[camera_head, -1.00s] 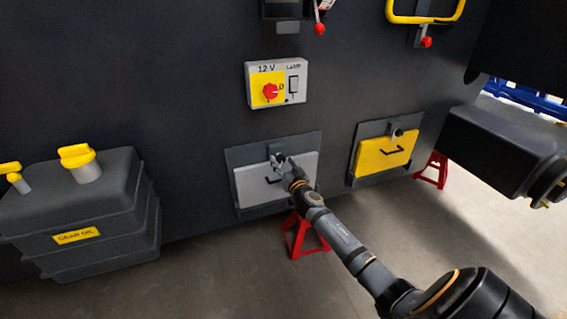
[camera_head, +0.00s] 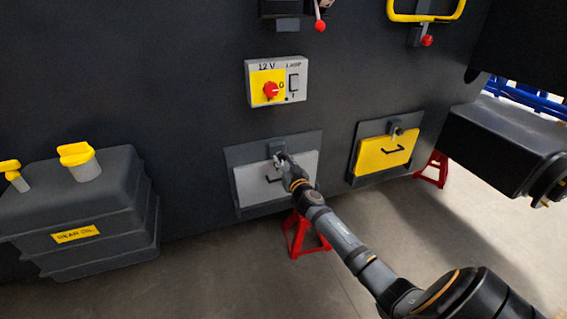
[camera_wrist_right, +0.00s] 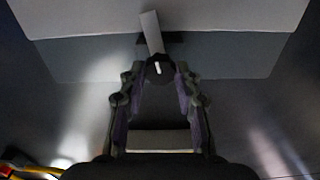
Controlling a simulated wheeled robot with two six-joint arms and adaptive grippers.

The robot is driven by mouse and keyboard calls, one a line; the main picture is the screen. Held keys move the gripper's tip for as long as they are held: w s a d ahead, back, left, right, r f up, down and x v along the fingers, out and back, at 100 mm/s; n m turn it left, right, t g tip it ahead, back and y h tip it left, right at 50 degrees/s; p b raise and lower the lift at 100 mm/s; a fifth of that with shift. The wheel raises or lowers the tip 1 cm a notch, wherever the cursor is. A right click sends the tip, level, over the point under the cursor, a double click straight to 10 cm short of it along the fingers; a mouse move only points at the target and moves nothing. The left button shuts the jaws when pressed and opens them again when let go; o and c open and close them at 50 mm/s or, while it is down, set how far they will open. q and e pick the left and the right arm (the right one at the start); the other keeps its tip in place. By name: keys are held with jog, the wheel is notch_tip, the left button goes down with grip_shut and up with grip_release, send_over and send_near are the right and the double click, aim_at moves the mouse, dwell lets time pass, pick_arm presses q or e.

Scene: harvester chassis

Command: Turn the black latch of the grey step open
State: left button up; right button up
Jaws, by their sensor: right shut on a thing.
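The grey step (camera_head: 255,188) is a folded panel on a dark backing plate, low on the chassis wall in the head view; the right wrist view shows it upside down along the top (camera_wrist_right: 80,18). Its black latch (camera_wrist_right: 158,68) is a round knob with a white mark, between the fingertips of my right gripper (camera_wrist_right: 160,75). In the head view the right gripper (camera_head: 281,160) is at the top edge of the step and hides most of the latch. The right gripper is shut on the latch. My left gripper is not in view.
A yellow step (camera_head: 385,155) with its own latch is to the right. A 12 V switch box (camera_head: 297,66) is above. A dark gear oil tank (camera_head: 110,205) is at left. Red stands (camera_head: 300,240) are below. The floor in front is clear.

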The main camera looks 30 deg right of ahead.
jog(key=shift+n, duration=0.9)
jog(key=n, duration=0.3)
jog(key=shift+n, duration=0.3)
jog(key=n, duration=0.4)
jog(key=shift+n, duration=0.3)
jog(key=n, duration=0.3)
jog(key=shift+a, duration=0.1)
jog(key=shift+f+n+p, duration=0.1)
jog(key=shift+n+p, duration=0.2)
jog(key=shift+n, duration=0.7)
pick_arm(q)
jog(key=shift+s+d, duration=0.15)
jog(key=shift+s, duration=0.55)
pick_arm(e)
jog(key=shift+n, duration=0.3)
